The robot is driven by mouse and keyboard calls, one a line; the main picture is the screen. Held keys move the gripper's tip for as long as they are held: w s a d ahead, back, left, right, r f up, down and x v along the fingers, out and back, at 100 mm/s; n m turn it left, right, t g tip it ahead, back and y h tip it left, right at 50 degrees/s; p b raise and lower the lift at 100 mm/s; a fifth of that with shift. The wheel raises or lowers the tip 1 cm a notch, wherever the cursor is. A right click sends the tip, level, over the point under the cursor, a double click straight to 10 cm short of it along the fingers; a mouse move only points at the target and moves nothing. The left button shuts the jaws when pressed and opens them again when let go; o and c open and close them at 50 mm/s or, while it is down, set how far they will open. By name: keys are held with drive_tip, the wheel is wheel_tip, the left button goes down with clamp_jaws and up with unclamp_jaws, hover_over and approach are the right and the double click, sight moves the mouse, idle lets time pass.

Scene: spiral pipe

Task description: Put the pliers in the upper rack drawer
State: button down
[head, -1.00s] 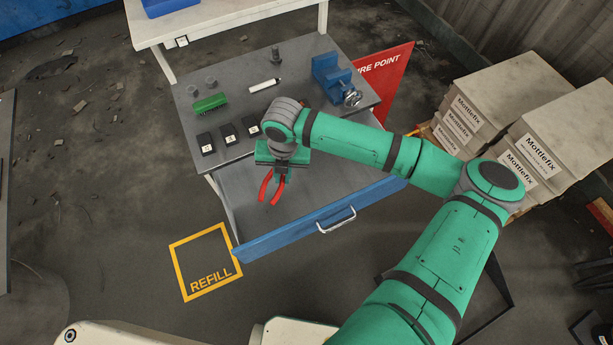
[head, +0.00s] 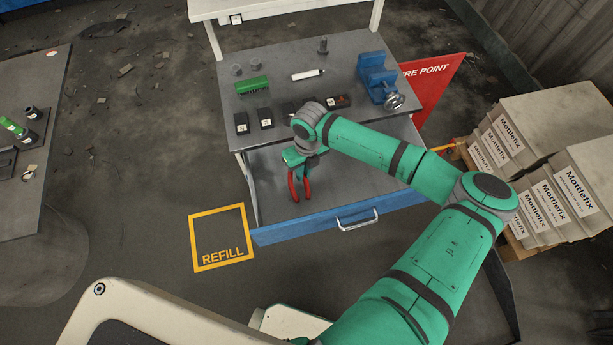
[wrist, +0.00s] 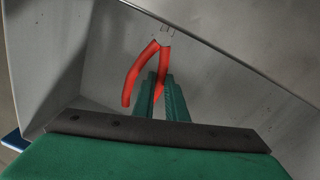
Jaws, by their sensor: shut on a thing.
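The pliers (head: 304,188) have red handles and hang from my gripper (head: 305,166) in the head view, handles pointing toward the drawer front. In the wrist view the pliers (wrist: 146,70) show beyond the green fingers of my gripper (wrist: 165,85), which are shut on them. The upper rack drawer (head: 345,197) is pulled open below the grey top, with a blue front and a light handle. My gripper and the pliers are over the left part of the open drawer. I cannot tell whether the pliers touch the drawer floor.
The rack top (head: 310,104) holds a blue vise (head: 376,75), a green block (head: 252,85), a white marker (head: 308,74) and several dark boxes. A yellow REFILL square (head: 221,237) is on the floor. Stacked Mottlefix boxes (head: 498,140) stand at the right. The drawer's right part is clear.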

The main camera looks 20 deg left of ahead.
sight(304, 179)
drive_tip(key=shift+f, duration=2.35)
drive_tip(key=shift+f, duration=0.1)
drive_tip(key=c, duration=1.8)
unclamp_jaws()
drive_tip(key=shift+o, duration=0.2)
wheel_tip(304, 179, up, 12)
drive_tip(key=shift+w+d, duration=0.35)
drive_tip(key=shift+w, duration=0.1)
